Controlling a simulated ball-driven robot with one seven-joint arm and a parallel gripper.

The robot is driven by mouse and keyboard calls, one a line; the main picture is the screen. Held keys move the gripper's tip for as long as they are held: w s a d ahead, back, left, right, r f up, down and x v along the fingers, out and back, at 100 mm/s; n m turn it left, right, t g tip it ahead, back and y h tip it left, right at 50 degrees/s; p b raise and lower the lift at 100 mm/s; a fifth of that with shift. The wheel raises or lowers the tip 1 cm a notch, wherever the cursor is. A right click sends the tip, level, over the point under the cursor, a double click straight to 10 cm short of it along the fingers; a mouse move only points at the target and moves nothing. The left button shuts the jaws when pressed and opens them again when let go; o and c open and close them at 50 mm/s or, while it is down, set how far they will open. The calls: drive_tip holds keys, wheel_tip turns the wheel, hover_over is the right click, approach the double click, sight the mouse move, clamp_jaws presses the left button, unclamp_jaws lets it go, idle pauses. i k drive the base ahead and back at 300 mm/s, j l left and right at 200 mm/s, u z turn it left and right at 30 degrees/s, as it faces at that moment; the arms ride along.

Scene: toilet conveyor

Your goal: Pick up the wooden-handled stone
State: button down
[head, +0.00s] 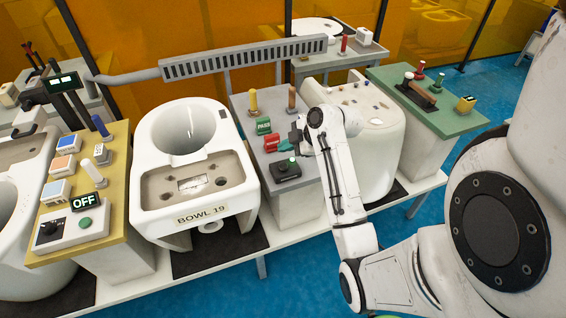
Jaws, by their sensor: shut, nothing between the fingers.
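An upright brown, wood-coloured handle (292,98) stands on the grey table, near its back right; its base is too small to make out, so I cannot tell for sure that it is the wooden-handled stone. A brown block (420,97) in a dark holder lies on the green table to the right. My gripper (294,136) is shut and empty over the grey table, in front of the brown handle and apart from it. It is right of a red block, and its fingertips are small and partly hidden by the wrist.
The grey table (244,103) also bears a yellow-handled tool (253,101), a green PASS block (263,126), a red block (271,143) and a black control box (286,170). A white toilet bowl labelled BOWL 19 (150,135) stands left; another white ceramic piece (386,150) stands right, behind my arm.

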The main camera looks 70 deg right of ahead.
sight(291, 108)
drive_tip(key=z, duration=1.5)
